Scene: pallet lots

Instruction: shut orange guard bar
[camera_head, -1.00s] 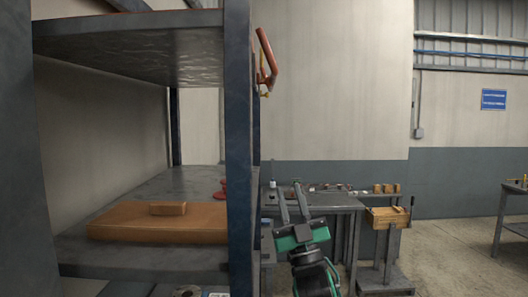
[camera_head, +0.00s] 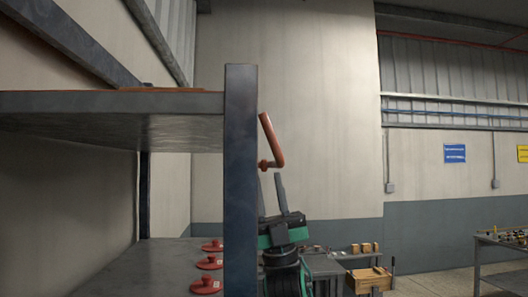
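The orange guard bar (camera_head: 272,143) is a bent handle-like bar beside the upper part of the rack's front post (camera_head: 241,180). Its upper end tilts left and its lower end bends back toward the post. My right gripper (camera_head: 270,180) points up just below the bar, right of the post. Its two dark fingers are apart with nothing seen between them. The post's edge is close to the left finger. I cannot tell the depth gap between the fingers and the bar. My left gripper is not in view.
The rack has an upper shelf (camera_head: 120,104) and a lower shelf (camera_head: 130,270) with several red knobbed discs (camera_head: 210,262). A workbench (camera_head: 325,268) and a wooden box (camera_head: 368,279) stand behind my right arm. Another table (camera_head: 500,243) is at far right.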

